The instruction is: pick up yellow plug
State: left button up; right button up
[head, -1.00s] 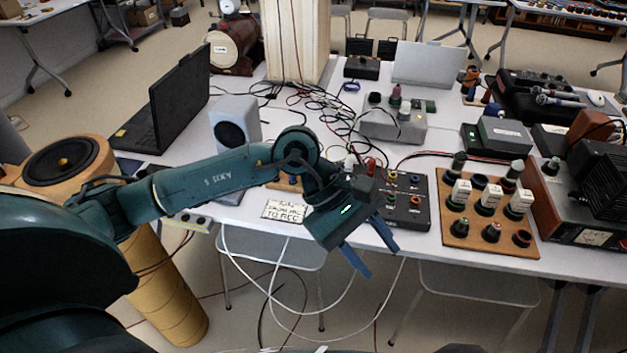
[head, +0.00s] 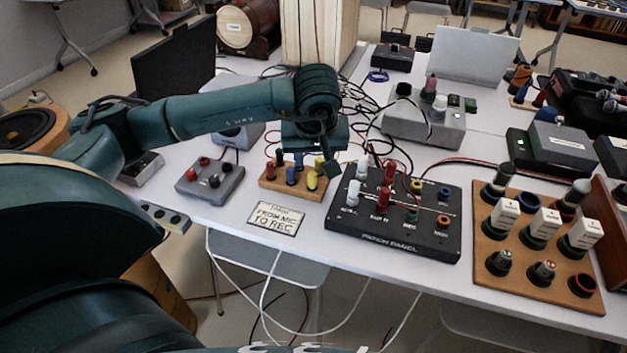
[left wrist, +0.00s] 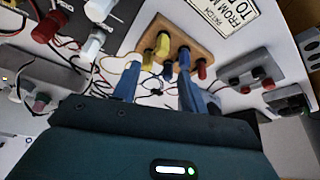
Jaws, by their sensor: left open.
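Two yellow plugs (head: 312,181) stand upright at the right end of a small wooden block (head: 283,190), beside blue, red and dark plugs. My left gripper (head: 322,158) is over the back right of that block, pointing down, open and empty. In the left wrist view a yellow plug (left wrist: 163,45) and the block (left wrist: 198,47) lie past the fingertips, between and beyond the two blue fingers (left wrist: 158,72). I cannot tell how high the fingertips are above the plugs. My right gripper is not in view.
A black patch panel (head: 400,235) with red and white plugs stands close to the right of the block. A grey box with knobs (head: 210,182) is to the left, and a label card (head: 276,218) lies in front. Loose cables run behind the block.

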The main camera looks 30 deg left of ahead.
aim_at(312, 174)
pick_arm(q)
jog(key=x, duration=0.3)
jog(key=shift+f, duration=0.1)
jog(key=x, duration=0.4)
jog(key=shift+s+d+f, duration=0.1)
jog(key=shift+s+f, duration=0.15)
jog(key=shift+s, duration=0.1)
jog(key=shift+w+f, duration=0.2)
jog(key=shift+f, duration=0.25)
jog(key=shift+c, duration=0.5)
grip_shut()
